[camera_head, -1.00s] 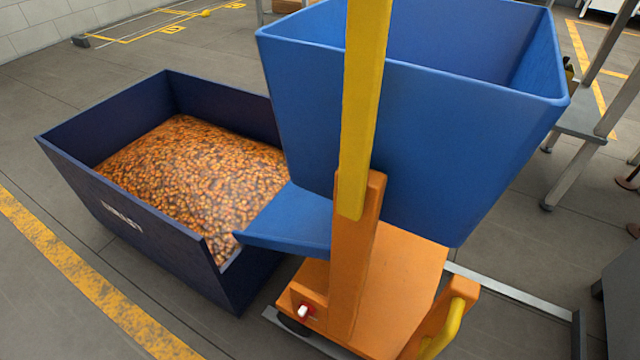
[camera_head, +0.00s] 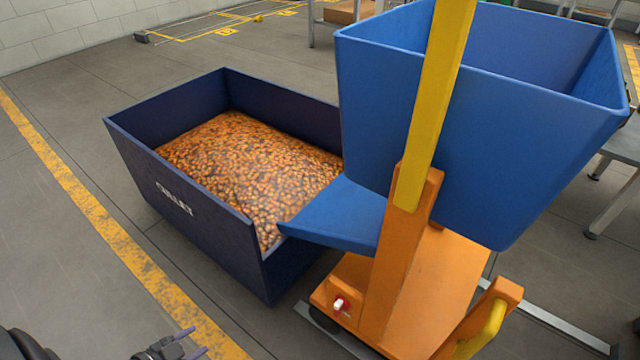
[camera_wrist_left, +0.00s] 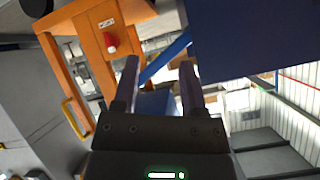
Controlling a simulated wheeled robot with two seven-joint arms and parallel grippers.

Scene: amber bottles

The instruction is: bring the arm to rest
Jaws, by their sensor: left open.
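My left gripper (camera_head: 192,341) shows at the bottom left of the head view, low over the floor in front of the dark blue bin. Its two fingers are apart. In the left wrist view the fingers of the left gripper (camera_wrist_left: 159,75) stand open with nothing between them. Behind them are the orange stand (camera_wrist_left: 95,45) with a red button (camera_wrist_left: 111,41) and the dark blue bin's side (camera_wrist_left: 250,40). My right gripper is in neither view.
The dark blue bin (camera_head: 215,240) holds many small amber pieces (camera_head: 250,165). A blue hopper (camera_head: 440,130) with a chute (camera_head: 335,215) stands on an orange base (camera_head: 440,280) at right, with a yellow post (camera_head: 440,90). The floor at left is clear, with a yellow line (camera_head: 100,220).

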